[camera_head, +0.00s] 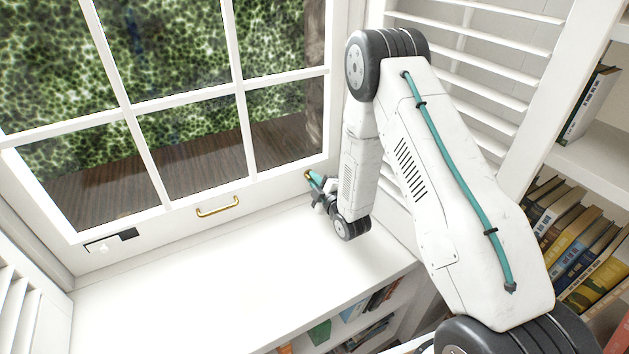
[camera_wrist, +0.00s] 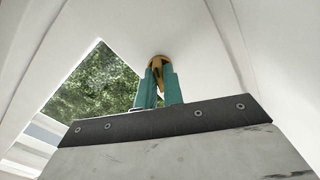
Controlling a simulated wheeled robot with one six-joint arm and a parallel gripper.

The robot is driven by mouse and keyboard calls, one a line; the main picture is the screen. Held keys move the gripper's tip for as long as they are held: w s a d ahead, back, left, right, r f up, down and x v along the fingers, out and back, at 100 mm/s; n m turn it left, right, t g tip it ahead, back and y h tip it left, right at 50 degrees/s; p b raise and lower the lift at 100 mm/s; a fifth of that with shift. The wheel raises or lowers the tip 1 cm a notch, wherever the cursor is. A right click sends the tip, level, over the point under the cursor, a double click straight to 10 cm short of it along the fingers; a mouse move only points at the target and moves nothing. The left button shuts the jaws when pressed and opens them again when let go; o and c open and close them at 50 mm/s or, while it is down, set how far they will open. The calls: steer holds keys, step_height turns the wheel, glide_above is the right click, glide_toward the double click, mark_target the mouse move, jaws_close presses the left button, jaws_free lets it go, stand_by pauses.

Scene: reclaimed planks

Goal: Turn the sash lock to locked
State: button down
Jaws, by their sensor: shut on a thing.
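The brass sash lock (camera_head: 308,173) sits low on the right part of the white window frame. My gripper (camera_head: 315,180) reaches it from the right, with its teal fingertips at the brass. In the wrist view the brass lock (camera_wrist: 159,61) shows at the top of my teal fingers (camera_wrist: 161,82), which are shut on it. The fingers cover part of the lock, so I cannot tell which way its lever is turned.
A brass pull handle (camera_head: 217,207) is on the window's bottom rail. The white sill (camera_head: 220,290) below is clear. White louvred shutters (camera_head: 480,45) stand right of the window, behind my arm. Bookshelves with books (camera_head: 575,235) are at the far right.

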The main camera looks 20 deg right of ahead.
steer(key=shift+m, duration=0.6)
steer(key=c, duration=1.5)
jaws_free()
steer(key=shift+s+d, duration=0.25)
steer(key=shift+s, duration=1.05)
steer(key=shift+s+d, duration=0.3)
steer(key=shift+s, duration=0.95)
steer(key=shift+s+d, duration=0.25)
steer(key=shift+s, duration=1.05)
